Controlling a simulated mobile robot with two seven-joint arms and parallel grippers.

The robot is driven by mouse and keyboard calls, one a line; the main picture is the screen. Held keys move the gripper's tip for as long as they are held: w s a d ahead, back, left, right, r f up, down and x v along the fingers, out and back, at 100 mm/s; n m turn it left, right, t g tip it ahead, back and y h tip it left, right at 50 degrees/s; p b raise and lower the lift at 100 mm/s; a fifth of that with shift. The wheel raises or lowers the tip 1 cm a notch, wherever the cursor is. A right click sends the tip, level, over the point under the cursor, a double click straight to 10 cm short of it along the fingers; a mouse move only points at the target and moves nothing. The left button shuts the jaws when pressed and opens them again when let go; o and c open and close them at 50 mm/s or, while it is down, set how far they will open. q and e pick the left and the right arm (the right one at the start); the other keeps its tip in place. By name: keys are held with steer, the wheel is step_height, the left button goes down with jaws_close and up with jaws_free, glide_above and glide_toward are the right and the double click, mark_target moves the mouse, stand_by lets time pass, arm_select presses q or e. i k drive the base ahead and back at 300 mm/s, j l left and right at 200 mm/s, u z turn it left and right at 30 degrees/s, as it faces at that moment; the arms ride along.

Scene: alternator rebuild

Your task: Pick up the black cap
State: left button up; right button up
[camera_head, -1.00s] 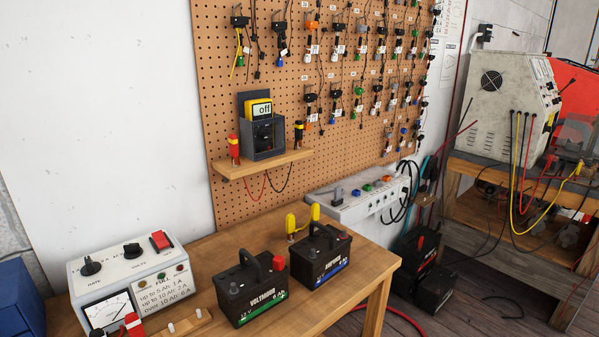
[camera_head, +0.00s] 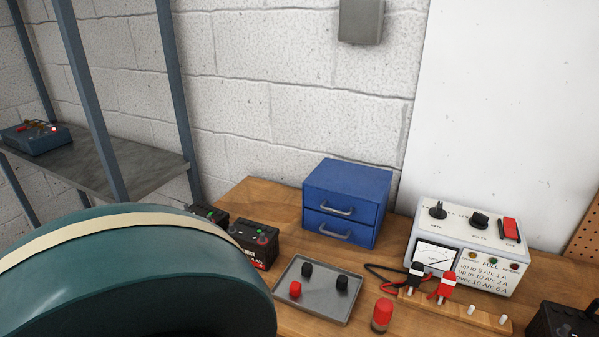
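Two small black caps sit in a shallow grey metal tray (camera_head: 327,310) on the wooden bench. One black cap (camera_head: 307,269) is near the tray's back left, the other black cap (camera_head: 342,283) nearer its right side. A red cap (camera_head: 295,289) lies in the same tray, toward the left. Neither of my grippers is in view, so I cannot see their state.
A blue two-drawer box (camera_head: 346,201) stands behind the tray. Batteries (camera_head: 255,243) stand to its left. A red-topped cylinder (camera_head: 381,314) is right of the tray. A charger (camera_head: 468,247) and clamps on a wooden rail (camera_head: 421,302) stand farther right. The lower left is blocked up close.

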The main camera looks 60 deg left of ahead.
mark_target(342, 281)
steer(key=u, duration=1.4)
